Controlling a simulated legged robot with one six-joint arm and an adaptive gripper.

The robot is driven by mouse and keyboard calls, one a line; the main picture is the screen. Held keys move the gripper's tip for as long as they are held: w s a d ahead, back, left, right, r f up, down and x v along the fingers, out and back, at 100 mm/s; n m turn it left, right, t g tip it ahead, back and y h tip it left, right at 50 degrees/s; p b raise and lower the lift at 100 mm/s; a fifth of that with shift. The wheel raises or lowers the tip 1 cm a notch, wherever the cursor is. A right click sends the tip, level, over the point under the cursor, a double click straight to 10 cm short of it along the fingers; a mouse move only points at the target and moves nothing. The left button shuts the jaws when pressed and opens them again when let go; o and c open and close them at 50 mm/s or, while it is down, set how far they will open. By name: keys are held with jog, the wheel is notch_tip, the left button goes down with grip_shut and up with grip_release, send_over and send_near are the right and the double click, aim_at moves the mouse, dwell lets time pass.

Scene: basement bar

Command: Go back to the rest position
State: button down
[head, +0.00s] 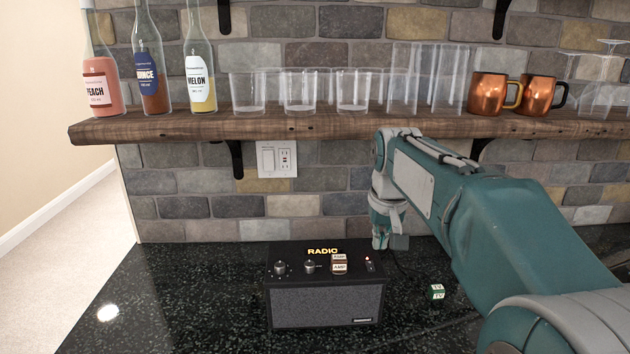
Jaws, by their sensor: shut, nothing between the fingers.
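My gripper (380,241) is in the middle of the head view, pointing down, with its fingers shut and empty. My arm reaches in from the lower right, below the shelf. The gripper hangs just behind and to the right of the black radio (325,303) on the dark counter. I cannot tell how far its fingertips are above the counter.
A wooden shelf (330,126) above carries bottles, clear glasses and copper mugs (487,93). A small green cube (435,292) lies right of the radio, near a dark cable. The counter (190,290) left of the radio is clear.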

jog(key=s+f+t, duration=0.1)
jog(key=s+f, duration=0.2)
jog(key=s, duration=1)
jog(key=s+f+t, duration=0.2)
jog(key=s+f, duration=0.2)
jog(key=s, duration=0.8)
jog(key=shift+s+f, duration=0.15)
jog(key=shift+s, duration=0.2)
dwell(0.4)
